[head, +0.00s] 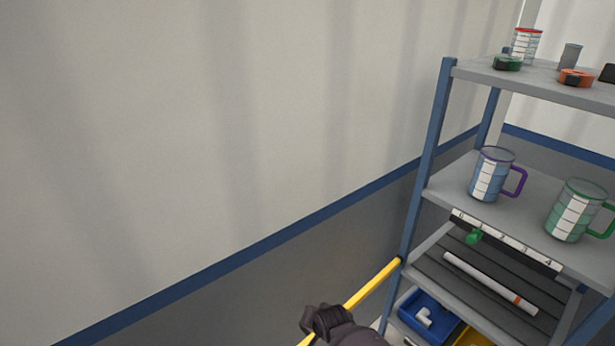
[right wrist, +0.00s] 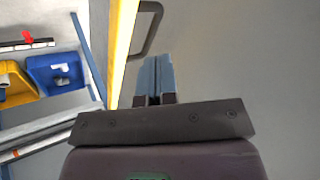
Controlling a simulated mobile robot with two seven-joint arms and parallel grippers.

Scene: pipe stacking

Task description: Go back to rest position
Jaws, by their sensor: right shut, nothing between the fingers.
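My right gripper (right wrist: 155,75) shows in the right wrist view with its two blue-grey fingers shut together and nothing between them. It is beside a yellow bar (right wrist: 122,45) and apart from the bins. A dark part of my arm shows at the bottom of the head view, in front of the yellow bar (head: 372,285); no fingertips can be made out there. My left gripper is not in view. A white pipe with an orange band (head: 490,283) lies on a lower shelf. A white pipe fitting (head: 424,317) sits in a blue bin (head: 442,335).
A grey shelf rack with blue posts (head: 428,160) stands at the right. It holds mugs (head: 491,176), a green clamp (head: 474,237) on a ruler strip and tape rolls (head: 508,63). A grey wall (head: 180,120) fills the left. A dark handle (right wrist: 150,35) is near the right fingers.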

